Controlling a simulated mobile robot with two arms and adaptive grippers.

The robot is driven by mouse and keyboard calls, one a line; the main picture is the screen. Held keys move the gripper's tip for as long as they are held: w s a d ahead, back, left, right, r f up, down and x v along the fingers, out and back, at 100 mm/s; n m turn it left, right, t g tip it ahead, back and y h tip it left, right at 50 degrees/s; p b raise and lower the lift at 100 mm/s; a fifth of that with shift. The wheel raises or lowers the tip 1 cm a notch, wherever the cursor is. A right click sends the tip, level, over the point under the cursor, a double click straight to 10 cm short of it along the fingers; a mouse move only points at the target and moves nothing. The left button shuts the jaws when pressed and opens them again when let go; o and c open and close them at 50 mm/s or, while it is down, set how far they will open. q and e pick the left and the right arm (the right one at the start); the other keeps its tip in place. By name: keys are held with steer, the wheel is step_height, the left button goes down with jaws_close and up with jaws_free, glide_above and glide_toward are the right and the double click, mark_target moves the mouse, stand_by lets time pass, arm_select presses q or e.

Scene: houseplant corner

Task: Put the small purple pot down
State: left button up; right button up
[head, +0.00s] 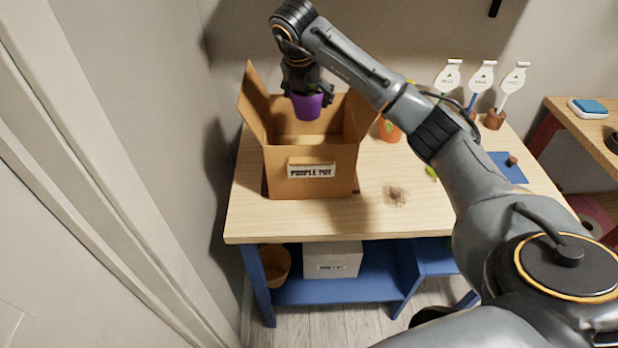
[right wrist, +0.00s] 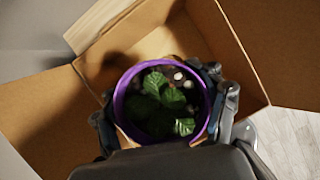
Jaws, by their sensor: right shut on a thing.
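The small purple pot (head: 308,104) is in my right gripper (head: 305,88), over the open cardboard box (head: 312,172) labelled "PURPLE POT". In the right wrist view the purple pot (right wrist: 119,104) holds a green leafy plant, dark soil and pale pebbles. The fingers of my right gripper (right wrist: 165,110) are on both sides of the pot. Box flaps stand open around it, and the cardboard box (right wrist: 45,120) shows below the pot. How far the pot is above the box floor is hard to tell. My left gripper is not in view.
The box stands on the left of a wooden table (head: 330,220), by the wall. An orange pot (head: 389,131), a blue mat (head: 507,167), spilled soil (head: 396,196) and several white tags (head: 482,77) are to its right. A white box (head: 333,260) sits on the blue shelf below.

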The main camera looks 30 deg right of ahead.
mark_target(312, 117)
steer(key=shift+m, duration=0.4)
steer(key=f, duration=0.2)
steer(key=f+b, duration=0.1)
steer(key=f, duration=0.3)
steer(key=shift+d, duration=0.4)
step_height(312, 117, down, 9)
steer(key=shift+a+f+p, duration=0.1)
steer(key=shift+f+p, duration=0.05)
steer(key=shift+p, duration=0.35)
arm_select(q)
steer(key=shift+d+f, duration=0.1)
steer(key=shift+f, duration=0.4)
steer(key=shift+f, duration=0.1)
arm_select(e)
steer(key=shift+f+b, duration=0.55)
steer(key=shift+f, duration=0.05)
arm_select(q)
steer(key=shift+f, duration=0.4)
arm_select(e)
steer(key=o, duration=1.4)
